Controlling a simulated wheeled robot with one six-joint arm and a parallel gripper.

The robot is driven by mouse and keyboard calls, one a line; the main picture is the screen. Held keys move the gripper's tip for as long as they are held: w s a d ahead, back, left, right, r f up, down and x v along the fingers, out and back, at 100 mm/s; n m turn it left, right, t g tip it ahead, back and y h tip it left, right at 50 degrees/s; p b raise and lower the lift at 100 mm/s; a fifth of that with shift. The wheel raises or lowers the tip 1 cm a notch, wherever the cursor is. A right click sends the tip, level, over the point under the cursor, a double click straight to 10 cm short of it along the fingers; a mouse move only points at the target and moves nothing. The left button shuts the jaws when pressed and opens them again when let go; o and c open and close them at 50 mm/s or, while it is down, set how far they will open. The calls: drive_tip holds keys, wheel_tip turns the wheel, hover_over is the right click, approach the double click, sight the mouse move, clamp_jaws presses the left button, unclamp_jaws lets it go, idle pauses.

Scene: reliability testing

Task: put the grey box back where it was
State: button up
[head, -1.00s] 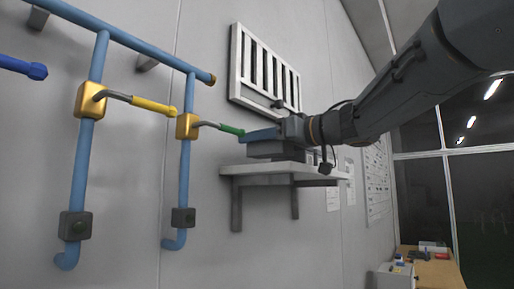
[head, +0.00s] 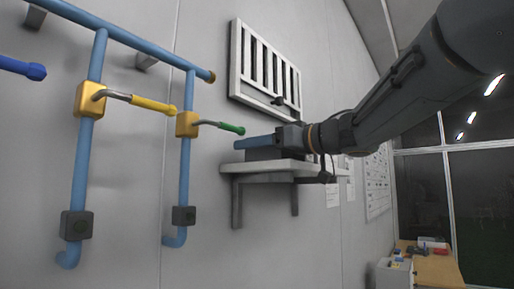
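The grey box (head: 262,155) is a dark, flat block at the white wall shelf (head: 250,168), low over or on its top; I cannot tell whether it touches. My gripper (head: 253,142) reaches in from the right with a blue finger lying level just above the box's visible part. The finger and wrist cover the box's upper and right parts. Only one finger shows clearly, so I cannot see whether the gripper is closed on the box.
A green-handled valve lever (head: 231,128) ends close to the left of my fingertip. Blue pipes (head: 184,160) with yellow valves stand further left. A white slatted vent (head: 264,70) is on the wall above the shelf. A wooden table (head: 436,268) stands far right.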

drive_tip(key=shift+r, duration=0.2)
drive_tip(key=b+v, duration=0.2)
drive_tip(key=v, duration=0.9)
drive_tip(key=shift+s+d+b, duration=0.2)
drive_tip(key=shift+d+b, duration=0.05)
drive_tip(key=shift+b, duration=0.1)
drive_tip(key=shift+s+d, duration=0.15)
drive_tip(key=shift+s, duration=0.05)
